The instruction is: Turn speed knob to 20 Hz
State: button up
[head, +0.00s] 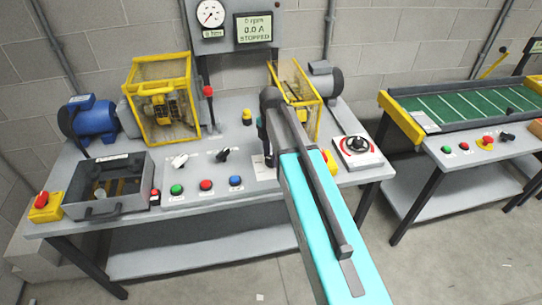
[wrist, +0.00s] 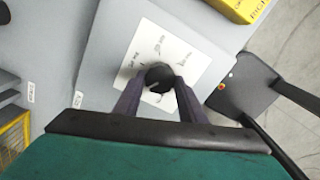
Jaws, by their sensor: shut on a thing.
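The speed knob (wrist: 159,77) is a round black knob in the middle of a white square dial plate (wrist: 187,57) with small printed marks around it. The marks are too small to read surely. My gripper (wrist: 160,88) has its two dark fingers on either side of the knob, shut on it. In the head view my gripper (head: 268,150) reaches down to the bench panel, and my arm hides the knob there. The display (head: 256,28) on the back panel reads 0 rpm, 0.0 A and STOPPED.
Green, red and blue push buttons (head: 206,185) and two black-and-white selectors sit left of my gripper. A red-ringed rotary switch (head: 355,147) is to the right. Yellow guard cages (head: 160,100) and a blue motor (head: 88,120) stand behind. A conveyor bench (head: 470,110) is at the right.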

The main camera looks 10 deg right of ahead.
dwell(0.3)
jog(key=o, duration=1.1)
jog(key=shift+c, duration=0.2)
notch_tip(320, 180, up, 14)
jog(key=b, duration=0.3)
jog(key=shift+s+f, duration=0.1)
jog(key=shift+f, duration=0.05)
dwell(0.3)
